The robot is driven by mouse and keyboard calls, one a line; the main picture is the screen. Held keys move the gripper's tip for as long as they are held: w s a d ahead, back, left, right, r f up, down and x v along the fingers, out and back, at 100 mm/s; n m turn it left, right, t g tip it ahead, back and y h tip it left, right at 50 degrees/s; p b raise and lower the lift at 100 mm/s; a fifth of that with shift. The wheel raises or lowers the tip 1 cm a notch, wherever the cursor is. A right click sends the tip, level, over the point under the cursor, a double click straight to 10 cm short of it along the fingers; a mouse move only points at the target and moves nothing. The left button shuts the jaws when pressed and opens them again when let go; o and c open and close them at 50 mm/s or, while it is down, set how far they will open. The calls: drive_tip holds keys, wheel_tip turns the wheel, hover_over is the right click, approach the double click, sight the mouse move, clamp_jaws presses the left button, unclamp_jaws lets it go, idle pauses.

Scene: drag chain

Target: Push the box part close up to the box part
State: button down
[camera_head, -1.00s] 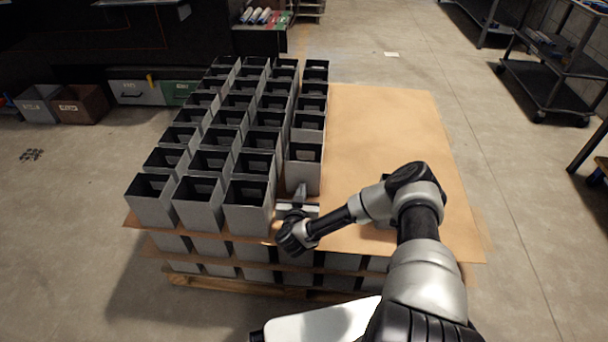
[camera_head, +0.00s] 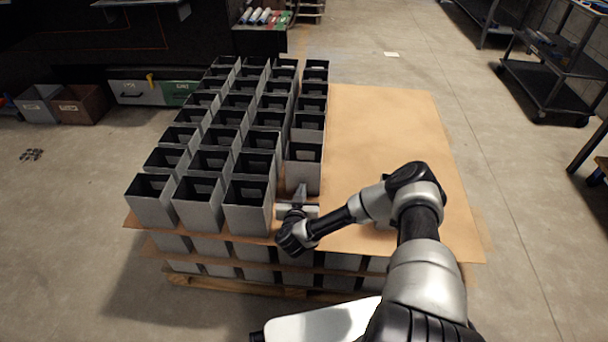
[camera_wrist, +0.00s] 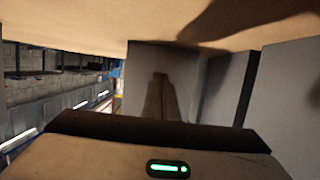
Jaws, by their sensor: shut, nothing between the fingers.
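Grey open-topped box parts stand upright in rows on a brown cardboard sheet. My gripper (camera_head: 300,190) is shut and empty, low over the sheet, pointing at the front face of the nearest box. In the wrist view the shut fingers (camera_wrist: 163,97) overlap a grey box face (camera_wrist: 190,65); contact cannot be told.
The front box of the neighbouring column (camera_head: 247,208) stands immediately left of my gripper. The cardboard sheet (camera_head: 385,130) is bare to the right of the boxes. Dark shelf carts (camera_head: 550,75) stand farther off at the right.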

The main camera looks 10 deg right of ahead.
sight(303, 180)
idle(0.4)
drive_tip(key=shift+w+d+b, duration=0.25)
drive_tip(key=shift+w+b, duration=0.05)
drive_tip(key=shift+w, duration=0.45)
drive_tip(key=shift+w+d+b, duration=0.25)
drive_tip(key=shift+w+d, duration=0.05)
drive_tip(key=shift+w, duration=0.5)
drive_tip(key=shift+w+d+b, duration=0.25)
drive_tip(key=shift+w+b, duration=0.05)
drive_tip(key=shift+w, duration=0.45)
drive_tip(key=shift+w+d, duration=0.25)
drive_tip(key=shift+w, duration=0.5)
drive_tip(key=shift+w+d, duration=0.2)
drive_tip(key=shift+w, duration=0.5)
drive_tip(key=shift+w+d, duration=0.25)
drive_tip(key=shift+w, duration=0.5)
drive_tip(key=shift+w+r, duration=0.1)
drive_tip(key=shift+r, duration=0.1)
drive_tip(key=shift+d, duration=0.1)
drive_tip(key=shift+r, duration=0.1)
